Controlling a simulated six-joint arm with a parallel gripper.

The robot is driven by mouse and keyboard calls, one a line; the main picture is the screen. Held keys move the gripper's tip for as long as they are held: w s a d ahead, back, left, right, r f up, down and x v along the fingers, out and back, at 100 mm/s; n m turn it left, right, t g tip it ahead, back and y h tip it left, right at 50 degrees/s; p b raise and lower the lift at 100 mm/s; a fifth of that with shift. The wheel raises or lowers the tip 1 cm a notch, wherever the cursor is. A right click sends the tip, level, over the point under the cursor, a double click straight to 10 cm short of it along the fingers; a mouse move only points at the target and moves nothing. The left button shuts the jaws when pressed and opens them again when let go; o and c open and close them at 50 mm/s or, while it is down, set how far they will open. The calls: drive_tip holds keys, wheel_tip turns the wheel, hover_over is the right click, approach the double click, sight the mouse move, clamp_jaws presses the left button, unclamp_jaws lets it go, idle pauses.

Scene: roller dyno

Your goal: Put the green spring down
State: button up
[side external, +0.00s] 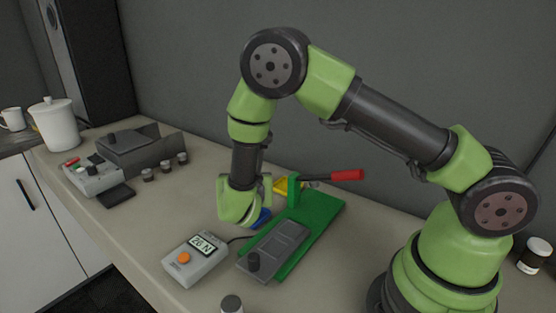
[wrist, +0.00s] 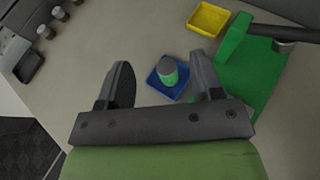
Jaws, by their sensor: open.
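The green spring (wrist: 169,76), a short cylinder with a grey top, stands upright in the small blue tray (wrist: 154,86). My gripper (wrist: 161,64) is open, with one finger on each side of the spring in the wrist view and a visible gap on the left. In the side view my gripper (side external: 243,212) points down just beside the blue tray (side external: 263,217), which it partly covers. The spring is hidden there. A yellow tray (wrist: 209,18) lies beyond the blue one; it also shows in the side view (side external: 282,186).
A green press base (side external: 321,212) with a red-handled lever (side external: 347,174) stands right of the trays. Several small jars and a grey machine (side external: 139,150) stand at the left.

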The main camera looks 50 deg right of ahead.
drive_tip(key=s+d+r+m+g+y, duration=0.1)
drive_tip(key=s+d+r+m+g, duration=0.15)
drive_tip(key=s+r+m, duration=0.35)
drive_tip(key=s+d+r+m+g+y, duration=0.1)
drive_tip(key=s+d+r+m+g, duration=0.1)
drive_tip(key=s+r+m+g, duration=0.35)
drive_tip(key=s+a+r+m+t+y, duration=0.7)
drive_tip(key=s+a+r+m+y, duration=0.1)
drive_tip(key=m, duration=1)
drive_tip(key=s+a+y, duration=0.1)
drive_tip(key=s+y, duration=0.1)
drive_tip(key=shift+s+r+y, duration=0.3)
drive_tip(key=shift+s+r, duration=0.1)
